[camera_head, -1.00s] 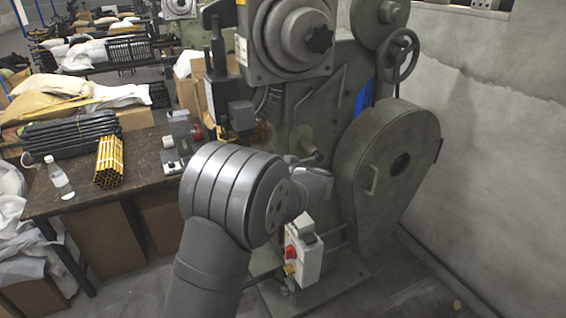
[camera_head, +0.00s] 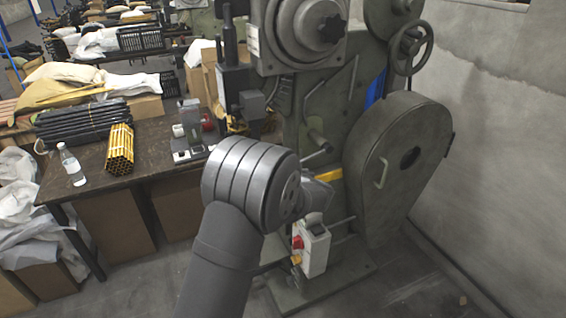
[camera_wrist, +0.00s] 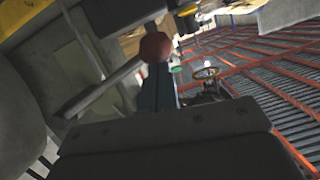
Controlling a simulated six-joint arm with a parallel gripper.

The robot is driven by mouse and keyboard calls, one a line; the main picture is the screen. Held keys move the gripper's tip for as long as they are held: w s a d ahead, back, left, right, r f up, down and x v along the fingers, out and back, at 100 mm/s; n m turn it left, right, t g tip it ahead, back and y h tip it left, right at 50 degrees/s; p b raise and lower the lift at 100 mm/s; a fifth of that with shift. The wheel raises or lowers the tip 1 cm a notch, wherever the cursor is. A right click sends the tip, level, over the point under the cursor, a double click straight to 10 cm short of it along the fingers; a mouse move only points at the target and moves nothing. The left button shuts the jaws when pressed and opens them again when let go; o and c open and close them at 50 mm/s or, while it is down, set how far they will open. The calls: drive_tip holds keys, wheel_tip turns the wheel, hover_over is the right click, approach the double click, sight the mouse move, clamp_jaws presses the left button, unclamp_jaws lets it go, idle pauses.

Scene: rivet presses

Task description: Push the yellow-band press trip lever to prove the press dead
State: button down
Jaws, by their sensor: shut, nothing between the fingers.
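The green-grey press (camera_head: 345,110) stands right of centre in the head view. A yellow band (camera_head: 328,174) shows on it, just beside my wrist. In the wrist view, a pale lever rod (camera_wrist: 100,90) ends in a dark red ball knob (camera_wrist: 155,47). The knob appears close ahead of my gripper (camera_wrist: 160,88), overlapping it in the picture; I cannot tell whether they touch. My gripper is shut and empty. In the head view my wrist mostly hides it, low in front of the press.
A control box (camera_head: 312,248) with a red button stands below my wrist. A rounded guard (camera_head: 400,150) and wall (camera_head: 500,140) are to the right. A workbench (camera_head: 85,170) with black and yellow tube bundles and a bottle (camera_head: 70,163) is left. Floor is open at lower right.

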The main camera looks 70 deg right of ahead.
drive_tip(key=shift+f, duration=1.4)
drive_tip(key=shift+f, duration=0.1)
drive_tip(key=s+a+r, duration=0.7)
drive_tip(key=s+a, duration=0.1)
drive_tip(key=shift+s+r, duration=0.15)
drive_tip(key=shift+r, duration=0.05)
drive_tip(key=shift+d, duration=0.1)
